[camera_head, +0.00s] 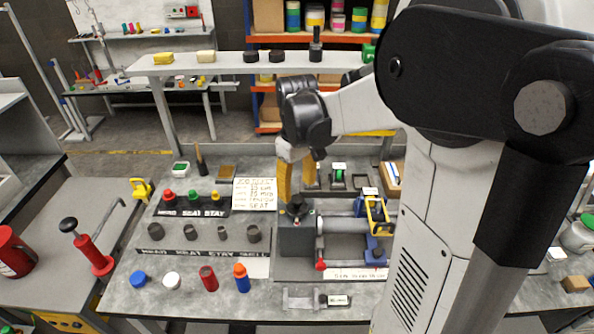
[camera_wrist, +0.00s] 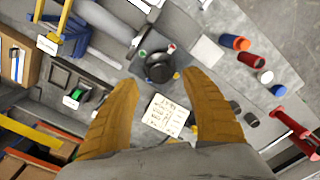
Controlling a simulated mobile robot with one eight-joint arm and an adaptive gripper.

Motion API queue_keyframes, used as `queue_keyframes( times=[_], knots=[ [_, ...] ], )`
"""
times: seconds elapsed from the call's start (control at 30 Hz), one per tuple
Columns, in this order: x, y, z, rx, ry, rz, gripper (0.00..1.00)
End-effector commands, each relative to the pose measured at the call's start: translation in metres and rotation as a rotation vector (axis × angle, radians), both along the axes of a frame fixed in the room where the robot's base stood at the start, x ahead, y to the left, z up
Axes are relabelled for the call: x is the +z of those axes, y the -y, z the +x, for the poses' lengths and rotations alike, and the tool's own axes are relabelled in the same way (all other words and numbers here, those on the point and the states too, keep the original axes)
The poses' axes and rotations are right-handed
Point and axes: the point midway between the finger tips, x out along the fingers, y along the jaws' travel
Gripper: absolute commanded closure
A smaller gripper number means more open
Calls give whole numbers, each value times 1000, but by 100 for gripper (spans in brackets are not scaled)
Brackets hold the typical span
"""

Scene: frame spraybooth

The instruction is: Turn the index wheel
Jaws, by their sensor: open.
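The index wheel appears to be the small black round knob (camera_head: 297,209) on top of a grey block (camera_head: 297,238) on the bench. In the wrist view the black wheel (camera_wrist: 160,67) lies just past the fingertips, roughly centred between them. My gripper (camera_head: 298,188) has yellow fingers, points down and is just above the wheel. In the wrist view my gripper (camera_wrist: 164,82) is open with a wide gap and nothing between its fingers. I cannot tell whether a finger touches the wheel.
A grey cylinder and blue-yellow clamp (camera_head: 376,216) stand right of the block. Left are a rack of coloured knobs (camera_head: 191,200), several grey sleeves (camera_head: 220,233) and small coloured bottles (camera_head: 241,278). A printed card (camera_head: 255,194) stands behind.

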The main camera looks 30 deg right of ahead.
Motion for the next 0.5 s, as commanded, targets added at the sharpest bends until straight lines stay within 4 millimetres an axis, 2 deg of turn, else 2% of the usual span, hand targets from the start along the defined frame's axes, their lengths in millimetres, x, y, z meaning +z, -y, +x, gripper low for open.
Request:
queue_keyframes(
  times=[0.03,0.2,0.33,0.5],
  knots=[
    [13,0,-1,0,0,0,45],
    [49,0,-1,0,0,0,45],
    [68,0,0,0,0,0,45],
    [79,0,0,0,0,0,45]
  ],
)
